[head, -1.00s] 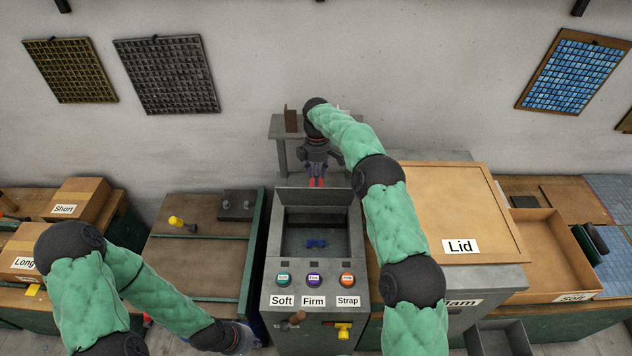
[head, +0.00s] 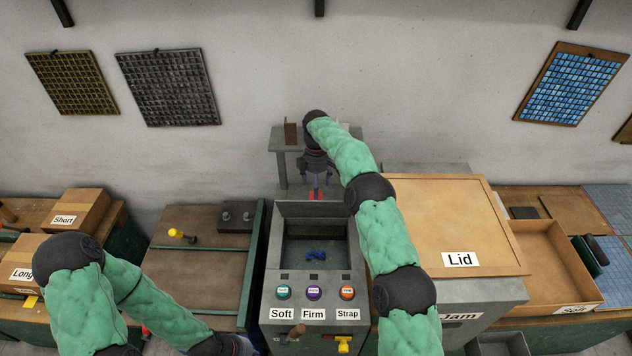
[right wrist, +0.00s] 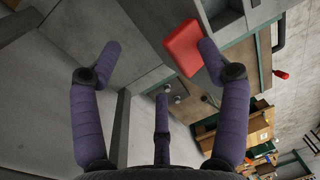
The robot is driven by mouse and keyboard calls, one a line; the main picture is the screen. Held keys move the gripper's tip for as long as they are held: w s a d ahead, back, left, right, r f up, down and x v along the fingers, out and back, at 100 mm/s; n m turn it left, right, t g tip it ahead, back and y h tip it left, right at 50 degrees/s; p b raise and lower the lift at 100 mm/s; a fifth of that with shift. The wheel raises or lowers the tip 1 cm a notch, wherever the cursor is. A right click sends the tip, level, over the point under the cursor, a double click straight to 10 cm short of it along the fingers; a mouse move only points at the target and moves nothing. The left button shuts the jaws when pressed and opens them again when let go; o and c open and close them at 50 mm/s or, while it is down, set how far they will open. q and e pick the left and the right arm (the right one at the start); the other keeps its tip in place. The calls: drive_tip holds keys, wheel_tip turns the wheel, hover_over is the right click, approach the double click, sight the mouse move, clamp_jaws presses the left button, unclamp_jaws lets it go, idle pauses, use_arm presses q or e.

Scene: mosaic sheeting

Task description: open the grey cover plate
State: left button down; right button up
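The grey cover plate (head: 308,209) stands raised at the back of the grey machine's well, and the well is uncovered. A small red handle shows just above its top edge; it is a red block (right wrist: 184,47) in the right wrist view. My right gripper (head: 316,194) is behind the plate at this handle. In the right wrist view its purple fingers (right wrist: 158,52) are spread wide, with the red block against the right-hand fingertip and not clamped. My left gripper (head: 240,346) is low at the bottom edge, left of the machine, and its fingers are hidden.
A blue piece (head: 316,256) lies in the well. Soft, Firm and Strap buttons (head: 314,292) are on the machine's front. The Lid box (head: 450,215) stands close on the right, a workbench (head: 195,270) on the left. A small grey table (head: 283,160) is behind.

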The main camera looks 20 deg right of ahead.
drive_tip(key=o, duration=0.5)
wheel_tip(320, 180, down, 2)
drive_tip(key=shift+d+f, duration=0.1)
drive_tip(key=r, duration=0.4)
drive_tip(key=w+r, duration=0.1)
drive_tip(key=r, duration=0.2)
drive_tip(key=shift+w+d+r, duration=0.1)
drive_tip(key=c, duration=0.6)
drive_tip(key=shift+o, duration=0.2)
drive_tip(key=shift+r, duration=0.5)
drive_tip(key=shift+r, duration=0.15)
